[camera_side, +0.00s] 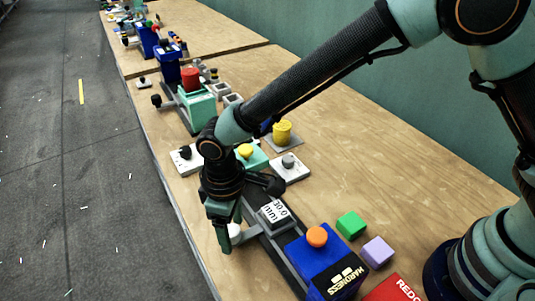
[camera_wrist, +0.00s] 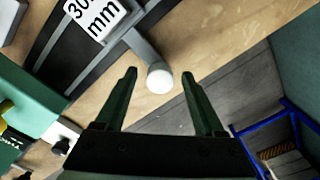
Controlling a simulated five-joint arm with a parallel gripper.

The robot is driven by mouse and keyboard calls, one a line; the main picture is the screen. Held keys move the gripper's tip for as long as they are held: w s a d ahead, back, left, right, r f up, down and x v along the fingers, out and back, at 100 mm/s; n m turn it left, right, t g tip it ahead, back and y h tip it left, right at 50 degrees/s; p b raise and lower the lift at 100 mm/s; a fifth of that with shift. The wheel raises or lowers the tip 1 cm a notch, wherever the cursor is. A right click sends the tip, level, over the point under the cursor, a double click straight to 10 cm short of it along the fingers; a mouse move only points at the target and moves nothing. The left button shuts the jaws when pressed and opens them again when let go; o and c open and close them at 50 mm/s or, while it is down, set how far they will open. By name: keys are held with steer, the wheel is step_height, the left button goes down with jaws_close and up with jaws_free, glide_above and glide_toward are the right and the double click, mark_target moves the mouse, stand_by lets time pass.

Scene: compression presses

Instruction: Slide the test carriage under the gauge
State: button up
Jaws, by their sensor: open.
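A dark grey block with a white "30.0 mm" label (camera_side: 273,212), which looks like the test carriage, sits on a dark rail. A grey side handle with a white knob (camera_side: 236,232) sticks out toward the table's left edge. The label (camera_wrist: 95,18) and the knob (camera_wrist: 160,81) also show in the wrist view. A blue unit marked HARDNESS (camera_side: 325,262), with an orange cap, stands at the rail's near end; it may be the gauge. My gripper (camera_wrist: 159,75) is open, its fingers either side of the knob in that view. Contact cannot be told.
A green cube (camera_side: 351,224), a lilac cube (camera_side: 378,251) and a red box (camera_side: 396,289) lie right of the blue unit. White button boxes, one with a grey button (camera_side: 290,168), stand behind my gripper. The table's right side is largely clear.

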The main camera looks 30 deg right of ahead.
steer(key=shift+c, duration=0.3)
jaws_close()
steer(key=shift+w, duration=0.1)
stand_by(1.0)
